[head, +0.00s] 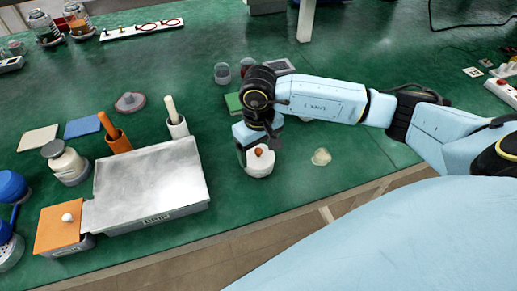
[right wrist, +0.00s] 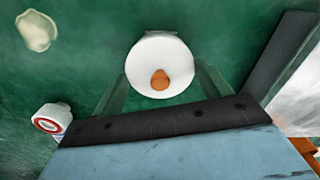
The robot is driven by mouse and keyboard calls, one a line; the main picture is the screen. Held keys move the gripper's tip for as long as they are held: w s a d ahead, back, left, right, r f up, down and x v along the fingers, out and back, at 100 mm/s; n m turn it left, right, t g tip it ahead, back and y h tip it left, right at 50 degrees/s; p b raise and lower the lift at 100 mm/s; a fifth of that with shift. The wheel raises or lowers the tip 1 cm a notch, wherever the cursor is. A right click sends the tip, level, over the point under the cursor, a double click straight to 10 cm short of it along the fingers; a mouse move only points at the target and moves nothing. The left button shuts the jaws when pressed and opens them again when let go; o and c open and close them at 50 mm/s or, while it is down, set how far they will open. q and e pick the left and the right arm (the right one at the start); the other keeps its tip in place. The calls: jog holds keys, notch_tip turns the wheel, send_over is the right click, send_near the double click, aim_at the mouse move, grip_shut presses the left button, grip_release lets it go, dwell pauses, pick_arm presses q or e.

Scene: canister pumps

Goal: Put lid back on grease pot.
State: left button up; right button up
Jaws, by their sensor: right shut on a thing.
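A white round pot (head: 259,168) stands on the green bench near its front edge, with a white lid at its top that has a brown knob. In the right wrist view the lid (right wrist: 150,52) is a white disc with the brown knob (right wrist: 159,79) towards me. My right gripper (head: 258,148) has its fingers on either side of the lid and is shut on it. It also fills the lower right wrist view (right wrist: 168,90). I cannot tell whether the lid is fully seated; the disc hides the pot below. My left gripper is out of view.
A pale irregular patch (head: 321,157) lies right of the pot. A small white jar with a red ring (right wrist: 50,118) is nearby. Bare bench lies between box and pot.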

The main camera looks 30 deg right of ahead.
jog(key=shift+b, duration=0.35)
dwell(0.6)
jog(key=o, duration=1.1)
jog(key=shift+f, duration=0.1)
jog(key=shift+r+p, duration=0.4)
jog(key=shift+r, duration=0.35)
jog(key=shift+r+p, duration=0.4)
jog(key=shift+r, duration=0.35)
jog(key=shift+r+p, duration=0.75)
jog(key=shift+r, duration=1.35)
